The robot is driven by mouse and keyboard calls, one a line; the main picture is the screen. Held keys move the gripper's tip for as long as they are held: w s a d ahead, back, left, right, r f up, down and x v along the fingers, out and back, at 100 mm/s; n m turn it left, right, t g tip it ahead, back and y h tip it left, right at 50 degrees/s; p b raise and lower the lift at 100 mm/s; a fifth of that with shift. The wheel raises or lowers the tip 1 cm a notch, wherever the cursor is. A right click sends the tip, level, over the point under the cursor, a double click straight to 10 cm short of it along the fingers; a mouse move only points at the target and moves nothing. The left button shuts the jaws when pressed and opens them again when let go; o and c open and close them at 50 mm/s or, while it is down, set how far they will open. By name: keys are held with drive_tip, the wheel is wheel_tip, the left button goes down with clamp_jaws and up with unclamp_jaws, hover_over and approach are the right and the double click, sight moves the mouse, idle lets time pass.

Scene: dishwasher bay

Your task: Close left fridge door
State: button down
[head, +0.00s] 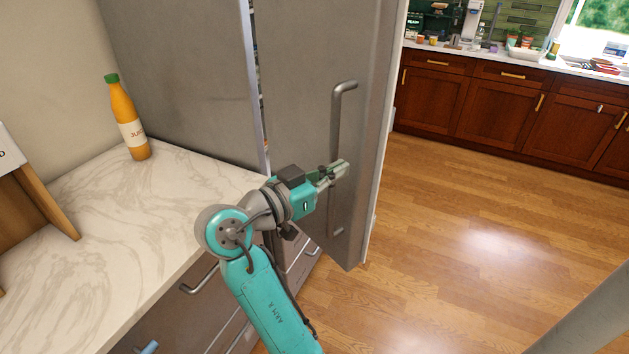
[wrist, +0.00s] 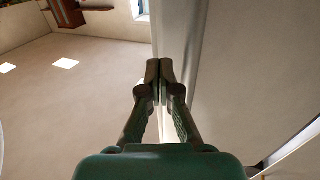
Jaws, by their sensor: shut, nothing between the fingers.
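The left fridge door (head: 300,90) is a tall grey metal panel standing open, its outer face toward me. A pale inner edge (head: 382,120) shows along its right side. Its long vertical handle (head: 336,125) is near that side. My gripper (head: 343,168) is shut and empty, with its fingertips in front of the handle in the head view. Whether they touch it, I cannot tell. In the wrist view my gripper (wrist: 159,75) has its fingertips together, next to a vertical grey strip (wrist: 185,70); I cannot tell whether this is handle or door edge.
A grey fridge side panel (head: 180,60) stands left of the door, with a narrow gap between. A marble counter (head: 190,185) carries an orange juice bottle (head: 127,120). Drawers with handles (head: 200,278) lie below it. Wooden floor (head: 470,240) is clear to the right, before red-brown cabinets (head: 490,105).

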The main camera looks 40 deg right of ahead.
sight(361, 158)
drive_tip(key=shift+s+d, duration=0.15)
drive_tip(key=shift+d, duration=1.75)
drive_tip(key=shift+d, duration=0.1)
